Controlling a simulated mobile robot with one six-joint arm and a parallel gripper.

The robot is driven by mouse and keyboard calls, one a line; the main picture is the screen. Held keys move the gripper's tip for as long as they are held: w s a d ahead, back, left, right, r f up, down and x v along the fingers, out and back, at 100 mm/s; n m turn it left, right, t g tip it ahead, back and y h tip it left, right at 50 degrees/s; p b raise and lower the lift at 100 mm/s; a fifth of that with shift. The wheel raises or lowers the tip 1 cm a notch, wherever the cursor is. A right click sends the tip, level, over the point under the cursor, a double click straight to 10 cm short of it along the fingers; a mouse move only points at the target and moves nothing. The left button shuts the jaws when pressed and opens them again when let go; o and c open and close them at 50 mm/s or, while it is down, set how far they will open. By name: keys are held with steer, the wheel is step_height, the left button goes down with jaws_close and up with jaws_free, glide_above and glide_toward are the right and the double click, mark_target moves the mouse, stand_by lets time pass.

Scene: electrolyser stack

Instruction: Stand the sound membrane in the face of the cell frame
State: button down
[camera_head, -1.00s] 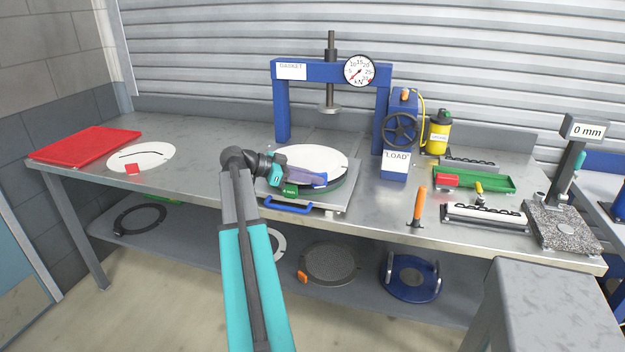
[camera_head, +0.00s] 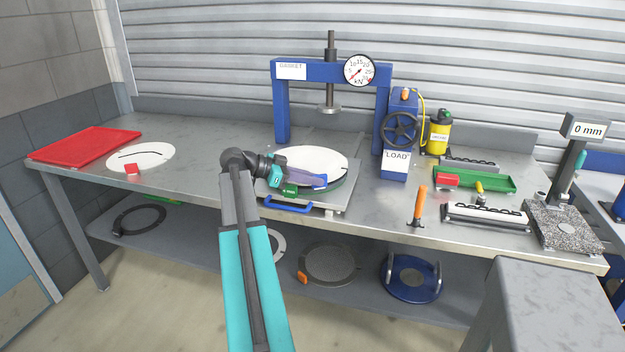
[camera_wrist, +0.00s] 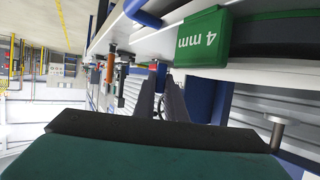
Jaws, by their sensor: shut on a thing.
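A plain white disc, the membrane without a mark (camera_head: 315,158), lies nearly flat over a dark round frame (camera_head: 338,187) on the press's plate. A green tag reading 4 mm (camera_wrist: 203,38) sits at the frame's front; it also shows in the head view (camera_head: 289,190). My gripper (camera_head: 322,181) reaches in from the left at the disc's front edge and is shut on it. The fingers show in the wrist view (camera_wrist: 172,100), where their grip is unclear. Another white disc (camera_head: 141,157), with a black line and a red tag, lies at the bench's left.
The blue press (camera_head: 283,105) with its dial arches over the plate, its ram raised above the disc. A blue handle (camera_head: 288,206) juts out in front. A red tray (camera_head: 84,146) is far left. An orange-handled tool (camera_head: 420,200) and a green tray (camera_head: 490,180) are right.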

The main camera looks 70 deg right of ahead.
steer(key=shift+f+b, duration=0.4)
steer(key=shift+f, duration=0.1)
steer(key=c, duration=1.7)
jaws_free()
steer(key=shift+c, duration=0.2)
steer(key=b+v, duration=0.2)
steer(key=v, duration=1.1)
steer(key=shift+w+a+r, duration=0.2)
steer(key=shift+w+a, duration=0.05)
